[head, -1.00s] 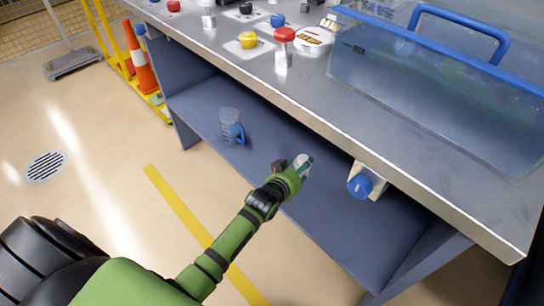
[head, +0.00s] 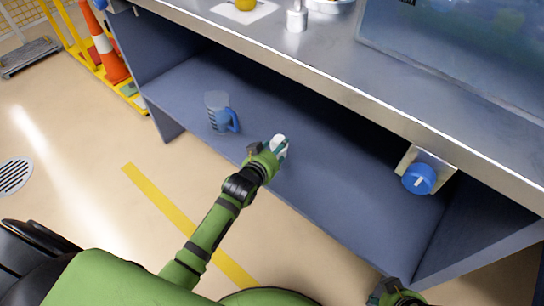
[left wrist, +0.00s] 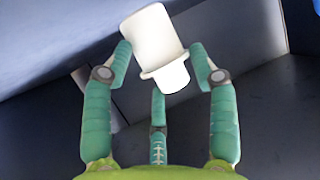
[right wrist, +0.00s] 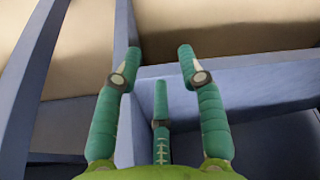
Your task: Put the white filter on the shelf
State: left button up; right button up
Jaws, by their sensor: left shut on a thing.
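The white filter (left wrist: 155,45), a short cylinder with a flanged end, is held between the fingers of my left gripper (left wrist: 165,62). In the head view the filter (head: 279,141) shows as a small white end in my left gripper (head: 272,153), which is at the front of the blue-grey shelf (head: 330,185) under the bench. Whether the filter touches the shelf I cannot tell. My right gripper (right wrist: 158,52) is open and empty. In the head view my right gripper (head: 395,296) is only partly seen at the bottom edge, near the shelf's front right.
A clear measuring jug with a blue handle (head: 220,113) stands on the shelf left of my left gripper. A blue knob (head: 419,178) on a plate hangs under the bench top (head: 330,62) at right. Shelf space between them is free. A traffic cone (head: 105,45) stands at far left.

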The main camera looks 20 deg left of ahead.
pick_arm(q)
jog(key=shift+d, duration=0.1)
notch_tip(320, 180, down, 2)
jog(key=shift+s+f+b, duration=0.1)
jog(key=shift+s+b, duration=0.05)
jog(key=shift+b, duration=1.05)
jog(key=shift+f+b, duration=0.2)
jog(key=shift+b, duration=0.15)
jog(key=shift+f+b, duration=0.45)
pick_arm(e)
jog(key=w+a+r+n+t+y, duration=0.1)
jog(key=w+a+r+t+y, duration=0.2)
jog(key=w+a+r+t, duration=0.3)
jog(key=w+r+t, duration=0.4)
jog(key=w+r, duration=0.3)
jog(key=r, duration=0.1)
jog(key=shift+a+r, duration=0.15)
pick_arm(q)
jog(key=shift+f, duration=0.1)
pick_arm(e)
jog(key=shift+r, duration=0.1)
pick_arm(q)
jog(key=o, duration=1.2)
pick_arm(e)
jog(key=shift+a+r, duration=0.1)
